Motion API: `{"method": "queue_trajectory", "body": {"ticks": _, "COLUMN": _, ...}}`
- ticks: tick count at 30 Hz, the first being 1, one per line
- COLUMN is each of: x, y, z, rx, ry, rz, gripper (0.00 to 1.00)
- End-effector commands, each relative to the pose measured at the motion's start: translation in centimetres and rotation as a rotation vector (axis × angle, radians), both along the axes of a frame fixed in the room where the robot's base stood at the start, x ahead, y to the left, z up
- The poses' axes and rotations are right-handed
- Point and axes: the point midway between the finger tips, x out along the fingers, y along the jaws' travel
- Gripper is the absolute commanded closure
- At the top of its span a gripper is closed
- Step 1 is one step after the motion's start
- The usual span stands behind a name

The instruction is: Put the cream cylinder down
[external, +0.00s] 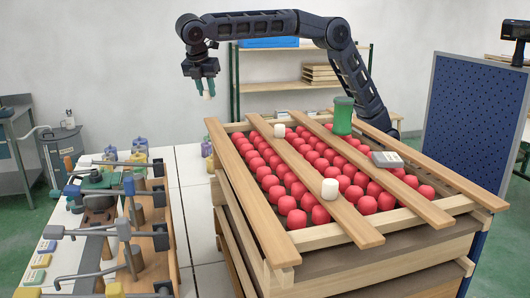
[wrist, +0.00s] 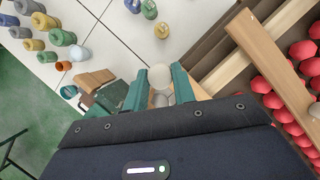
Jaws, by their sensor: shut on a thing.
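My gripper (external: 204,89) is raised in the air to the left of the crate, above the white table. Its teal fingers are closed around the cream cylinder (external: 208,95), which sticks out below the fingertips. In the wrist view, my gripper (wrist: 160,86) holds the cream cylinder (wrist: 160,76) between the two fingers, with the table and the crate's side below it. Two other cream cylinders stand on wooden slats of the crate, one near the front (external: 329,189) and one farther back (external: 279,130).
The wooden crate (external: 290,250) holds many red round pieces under several slats. A green cup (external: 343,116) and a grey box (external: 386,159) rest on top. Clamps and tools (external: 110,220) crowd the left bench. White tabletop (external: 195,200) between them is largely clear.

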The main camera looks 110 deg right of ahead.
Motion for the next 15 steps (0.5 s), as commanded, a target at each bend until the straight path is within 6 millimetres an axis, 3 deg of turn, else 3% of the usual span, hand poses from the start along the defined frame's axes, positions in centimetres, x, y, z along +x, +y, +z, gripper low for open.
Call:
{"method": "queue_trajectory", "body": {"ticks": 1, "x": 0.4, "y": -2.4, "z": -0.8, "rx": 0.0, "ry": 0.001, "rz": -0.057, "gripper": 0.95}}
{"method": "queue_trajectory", "body": {"ticks": 6, "x": 1.1, "y": -9.2, "z": -3.9, "rx": -0.001, "ry": 0.004, "rz": -0.255, "gripper": 0.95}}
{"method": "queue_trajectory", "body": {"ticks": 11, "x": 1.1, "y": -15.0, "z": -7.8, "rx": -0.001, "ry": 0.005, "rz": -0.446, "gripper": 0.95}}
{"method": "queue_trajectory", "body": {"ticks": 15, "x": 0.6, "y": -18.8, "z": -12.5, "rx": 0.0, "ry": 0.006, "rz": -0.613, "gripper": 0.95}}
